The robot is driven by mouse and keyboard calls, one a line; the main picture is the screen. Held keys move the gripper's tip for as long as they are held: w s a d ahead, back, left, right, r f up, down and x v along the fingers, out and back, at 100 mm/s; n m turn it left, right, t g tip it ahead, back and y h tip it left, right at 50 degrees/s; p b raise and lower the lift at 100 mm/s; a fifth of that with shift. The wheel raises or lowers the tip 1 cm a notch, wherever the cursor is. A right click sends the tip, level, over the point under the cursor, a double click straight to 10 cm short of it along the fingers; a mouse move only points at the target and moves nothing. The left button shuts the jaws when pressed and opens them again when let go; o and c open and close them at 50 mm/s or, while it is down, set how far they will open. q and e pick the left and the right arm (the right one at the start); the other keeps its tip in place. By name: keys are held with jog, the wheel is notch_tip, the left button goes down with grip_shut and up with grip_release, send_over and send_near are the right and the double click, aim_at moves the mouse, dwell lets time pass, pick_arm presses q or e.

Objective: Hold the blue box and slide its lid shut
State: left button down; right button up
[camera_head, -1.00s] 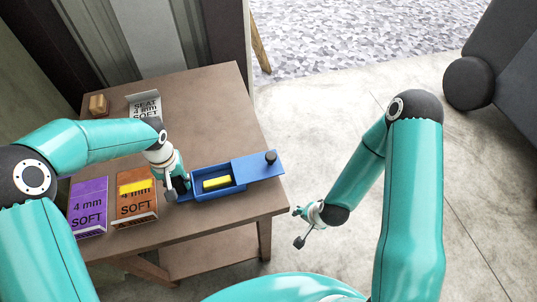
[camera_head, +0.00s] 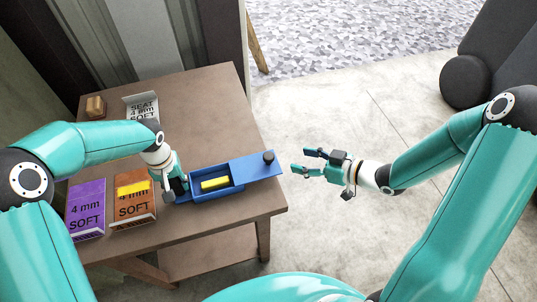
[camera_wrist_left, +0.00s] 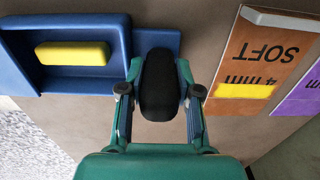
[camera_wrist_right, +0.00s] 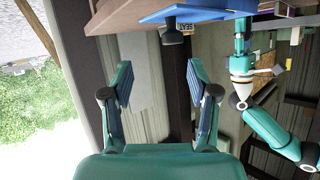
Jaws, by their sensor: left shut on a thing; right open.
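The blue box (camera_head: 200,196) stands on the wooden table near its right front edge, with a yellow block (camera_head: 215,184) inside. Its blue lid (camera_head: 251,168) is slid out to the right, past the table edge, and carries a dark knob (camera_head: 268,157). The box is open at its left part. My left gripper (camera_head: 174,190) is shut on the box's left end; in the left wrist view its fingers sit around a black rounded part (camera_wrist_left: 158,85) there. My right gripper (camera_head: 307,162) is open and empty, right of the lid and apart from it.
A purple box (camera_head: 86,208) and an orange box (camera_head: 133,198) stand left of my left gripper. A white box (camera_head: 143,108) and a small wooden block (camera_head: 95,107) are further back. The table's (camera_head: 200,100) back right is clear.

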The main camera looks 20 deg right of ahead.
aim_at(270, 156)
jog(key=w+a+f, duration=0.1)
jog(key=w+a, duration=0.1)
jog(key=w+a+f+n, duration=0.1)
jog(key=w+a, duration=0.1)
jog(key=a, duration=0.1)
jog(key=w+a+f+n, duration=0.1)
jog(key=w+a, duration=0.1)
jog(key=a, duration=0.1)
jog(key=shift+w+a+f+g+y, duration=0.1)
jog(key=shift+w+f+g+y, duration=0.1)
jog(key=shift+w+g+y, duration=0.15)
grip_shut()
dwell(0.4)
